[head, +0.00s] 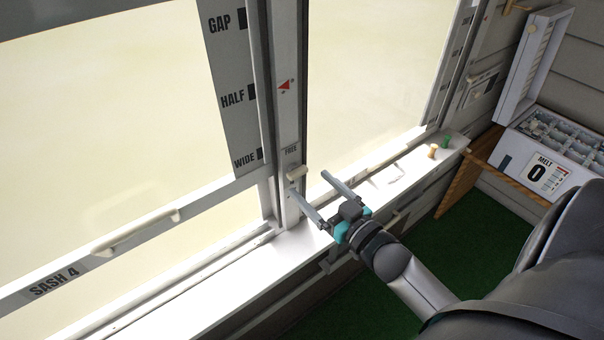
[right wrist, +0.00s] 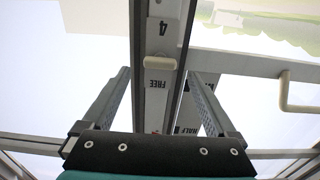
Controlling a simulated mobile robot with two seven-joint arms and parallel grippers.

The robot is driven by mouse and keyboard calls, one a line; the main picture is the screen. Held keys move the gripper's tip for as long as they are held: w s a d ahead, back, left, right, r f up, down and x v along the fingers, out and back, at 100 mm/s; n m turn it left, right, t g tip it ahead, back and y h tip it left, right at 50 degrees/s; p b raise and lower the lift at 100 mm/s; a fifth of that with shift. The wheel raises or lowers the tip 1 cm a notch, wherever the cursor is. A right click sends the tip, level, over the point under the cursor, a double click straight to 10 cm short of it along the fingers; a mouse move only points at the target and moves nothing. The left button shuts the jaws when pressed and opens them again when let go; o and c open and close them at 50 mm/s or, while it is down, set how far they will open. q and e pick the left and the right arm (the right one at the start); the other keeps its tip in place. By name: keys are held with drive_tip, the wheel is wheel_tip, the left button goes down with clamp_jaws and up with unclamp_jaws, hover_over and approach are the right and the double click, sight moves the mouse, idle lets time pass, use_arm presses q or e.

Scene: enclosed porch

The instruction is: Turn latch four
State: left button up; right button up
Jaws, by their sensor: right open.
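Latch four is a short cream bar (head: 297,173) on the narrow post of the window, just below the word FREE. In the right wrist view the latch (right wrist: 160,63) lies crosswise on the post, between the number 4 and the word FREE. My right gripper (head: 308,183) is open and empty, its fingers pointing at the post. In the right wrist view the latch shows between the fingertips of the gripper (right wrist: 158,73), one on each side; I cannot tell how deep it sits between them. My left gripper is not in view.
The sash marked SASH 4 (head: 55,283) has a cream handle (head: 135,231). A scale strip (head: 232,95) reads GAP, HALF and WIDE. A red triangle (head: 286,86) marks the post. The white sill (head: 235,290) runs below. Small pegs (head: 432,151) and an open case (head: 575,145) are at right.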

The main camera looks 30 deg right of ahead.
sight(300, 175)
drive_tip(key=shift+w+a, duration=0.2)
drive_tip(key=shift+w, duration=2.15)
drive_tip(key=c, duration=1.4)
drive_tip(key=shift+o, duration=0.2)
